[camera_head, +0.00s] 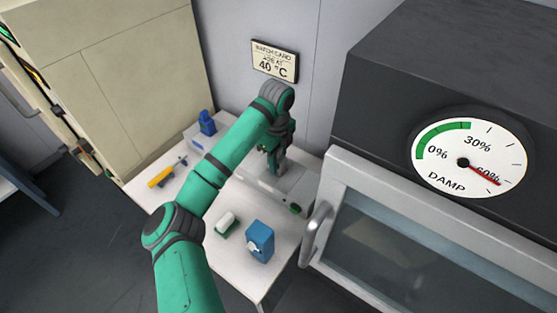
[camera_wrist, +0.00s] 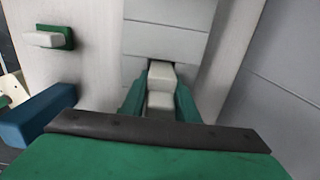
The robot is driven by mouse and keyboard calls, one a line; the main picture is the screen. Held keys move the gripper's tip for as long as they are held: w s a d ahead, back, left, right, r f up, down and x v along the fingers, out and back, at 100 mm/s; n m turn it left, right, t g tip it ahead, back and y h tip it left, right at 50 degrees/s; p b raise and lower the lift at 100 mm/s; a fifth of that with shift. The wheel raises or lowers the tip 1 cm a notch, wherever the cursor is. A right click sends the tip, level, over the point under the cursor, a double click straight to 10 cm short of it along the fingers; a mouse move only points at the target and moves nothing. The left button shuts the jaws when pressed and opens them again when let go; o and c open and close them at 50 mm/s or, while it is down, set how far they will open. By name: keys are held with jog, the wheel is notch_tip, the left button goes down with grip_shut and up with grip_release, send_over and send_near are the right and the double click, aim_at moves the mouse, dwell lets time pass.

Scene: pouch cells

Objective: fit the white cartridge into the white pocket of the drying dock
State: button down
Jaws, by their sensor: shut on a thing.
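My gripper (camera_head: 275,168) is over the pale drying dock (camera_head: 302,188) at the back of the white table. In the wrist view my gripper (camera_wrist: 160,103) has its green fingers shut on the white cartridge (camera_wrist: 159,78), one on each side. The far end of the cartridge meets a dark gap at the edge of the dock (camera_wrist: 165,38). I cannot tell how far it is inside, or whether this is the white pocket. In the head view my gripper hides the cartridge and most pockets.
A white block on a green base (camera_head: 226,223) and a blue box (camera_head: 260,241) stand at the table's front. A yellow-handled tool (camera_head: 160,178) and a blue bottle (camera_head: 207,123) are at the left. A cabinet with a handle (camera_head: 316,233) borders the right.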

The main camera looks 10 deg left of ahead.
jog(key=shift+s, duration=0.15)
jog(key=shift+f, duration=0.2)
jog(key=c, duration=1.4)
grip_release()
jog(key=shift+o, duration=0.2)
notch_tip(320, 180, up, 13)
jog(key=shift+f, duration=0.2)
jog(key=shift+a, duration=0.1)
